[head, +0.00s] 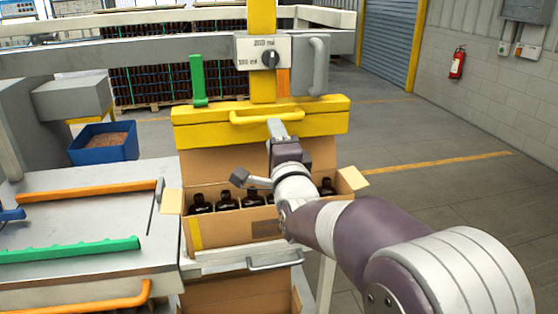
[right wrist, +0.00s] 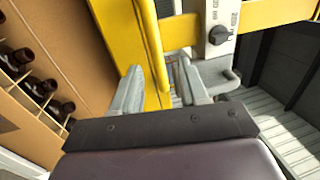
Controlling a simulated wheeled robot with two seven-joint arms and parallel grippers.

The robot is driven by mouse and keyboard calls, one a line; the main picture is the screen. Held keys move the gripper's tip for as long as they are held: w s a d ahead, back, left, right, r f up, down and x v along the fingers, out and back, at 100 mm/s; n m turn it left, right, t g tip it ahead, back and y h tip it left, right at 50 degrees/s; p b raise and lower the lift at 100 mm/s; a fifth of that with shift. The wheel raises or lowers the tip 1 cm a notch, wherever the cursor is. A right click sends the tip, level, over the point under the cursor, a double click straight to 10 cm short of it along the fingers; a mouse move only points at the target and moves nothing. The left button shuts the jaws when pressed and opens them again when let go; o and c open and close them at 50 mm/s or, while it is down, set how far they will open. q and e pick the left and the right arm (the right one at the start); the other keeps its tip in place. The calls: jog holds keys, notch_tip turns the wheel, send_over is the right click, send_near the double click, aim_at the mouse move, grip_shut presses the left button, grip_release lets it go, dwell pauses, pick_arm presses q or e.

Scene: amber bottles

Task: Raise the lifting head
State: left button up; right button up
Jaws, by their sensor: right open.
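The yellow lifting head (head: 325,122) is a wide beam on a yellow upright, just above an open carton in the head view. A yellow bar handle (head: 248,119) runs along its front; it also shows in the right wrist view (right wrist: 150,45). My right gripper (head: 277,128) is at the middle of this handle. In the right wrist view its two grey fingers (right wrist: 158,78) are apart, with the handle seen between them. Whether a finger touches the handle I cannot tell. My left gripper is not in view.
The carton (head: 265,228) holds several dark bottles (head: 226,200), its flaps spread. A panel with a volume dial (head: 269,60) and a grey lever (head: 318,65) sits above. A bench with a green rail (head: 70,249) and blue bin (head: 103,142) stand left. Floor at right is clear.

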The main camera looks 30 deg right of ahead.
jog(key=v, duration=0.4)
jog(key=shift+s+b, duration=0.1)
jog(key=shift+b, duration=0.2)
jog(key=s+a+f+n+g+y, duration=0.25)
jog(key=f+n+g, duration=0.4)
jog(key=f, duration=0.45)
jog(key=s+a+f+n+g+y, duration=0.2)
jog(key=s+f+n+g, duration=0.25)
jog(key=f+n, duration=0.55)
jog(key=s+a+f+n+g, duration=0.4)
jog(key=s+f+g, duration=0.3)
jog(key=s+f, duration=0.4)
jog(key=shift+f, duration=0.25)
jog(key=shift+n, duration=0.25)
